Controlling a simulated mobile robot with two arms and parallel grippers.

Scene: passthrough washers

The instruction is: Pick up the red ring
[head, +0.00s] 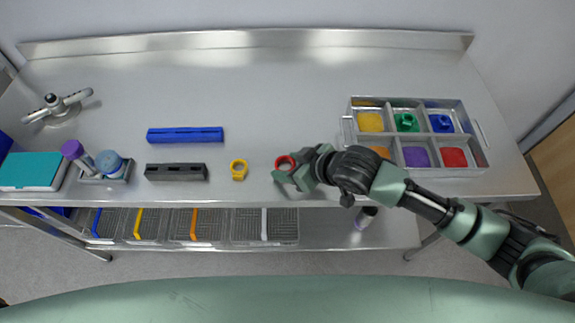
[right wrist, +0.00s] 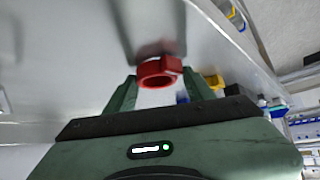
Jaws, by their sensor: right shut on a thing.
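The red ring (head: 285,161) is at my right gripper (head: 290,174) near the front edge of the table, in the head view. In the right wrist view the red ring (right wrist: 160,71) sits between the two green fingers of my right gripper (right wrist: 160,88), which is shut on it. The ring's flat tab side faces away from the palm. Whether the ring touches the table is hard to tell. My left gripper does not show.
A yellow ring (head: 238,170) stands left of my right gripper. Further left lie a black bar (head: 176,172) and a blue bar (head: 185,135). A compartment tray (head: 482,146) with coloured sections, holding a green and a blue ring, stands right. The table's back middle is clear.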

